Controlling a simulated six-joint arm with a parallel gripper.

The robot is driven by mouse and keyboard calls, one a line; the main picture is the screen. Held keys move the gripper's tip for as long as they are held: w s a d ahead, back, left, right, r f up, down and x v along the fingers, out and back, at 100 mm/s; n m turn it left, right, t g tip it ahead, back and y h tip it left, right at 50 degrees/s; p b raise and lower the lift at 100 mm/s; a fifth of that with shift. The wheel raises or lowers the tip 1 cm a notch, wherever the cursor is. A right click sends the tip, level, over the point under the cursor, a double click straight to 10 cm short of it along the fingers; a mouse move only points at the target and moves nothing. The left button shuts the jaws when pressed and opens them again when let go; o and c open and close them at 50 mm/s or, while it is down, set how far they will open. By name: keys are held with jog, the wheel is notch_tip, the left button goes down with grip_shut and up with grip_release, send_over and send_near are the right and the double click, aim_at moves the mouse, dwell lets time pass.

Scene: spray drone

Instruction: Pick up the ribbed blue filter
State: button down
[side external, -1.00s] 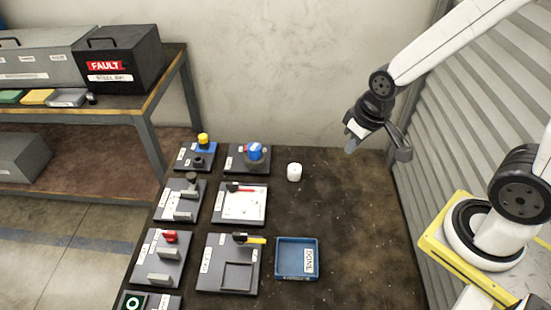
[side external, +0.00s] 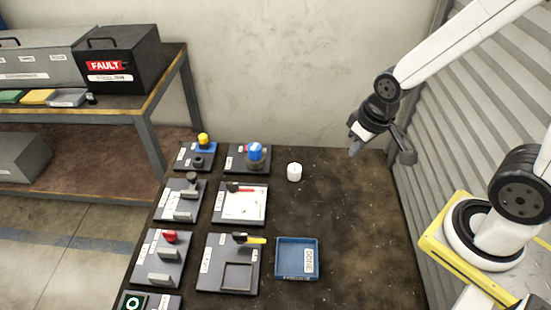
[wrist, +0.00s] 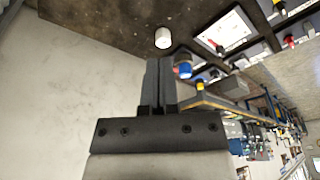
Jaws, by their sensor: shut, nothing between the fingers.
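A blue, rounded part (side external: 255,151), which looks like the filter, sits on a dark plate (side external: 235,165) at the back of the table; its ribs are too small to make out.
A white cylinder (side external: 294,172) stands between the blue part and my gripper. A blue tray marked DONE (side external: 297,277) lies in front of it. Several plates with knobs and tools fill the left side. The table's right side is clear; a corrugated wall (side external: 490,110) stands at the right.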

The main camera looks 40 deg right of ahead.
dwell(0.4)
grip_release()
jog(key=m+t+y, duration=0.4)
jog(key=m+y, duration=0.8)
jog(key=m, duration=1.2)
send_near(254, 149)
jog(key=w+a+f, duration=0.1)
jog(key=w, duration=0.1)
jog(key=shift+s+a+f, duration=0.1)
jog(key=shift+f, duration=0.05)
jog(key=shift+a, duration=0.1)
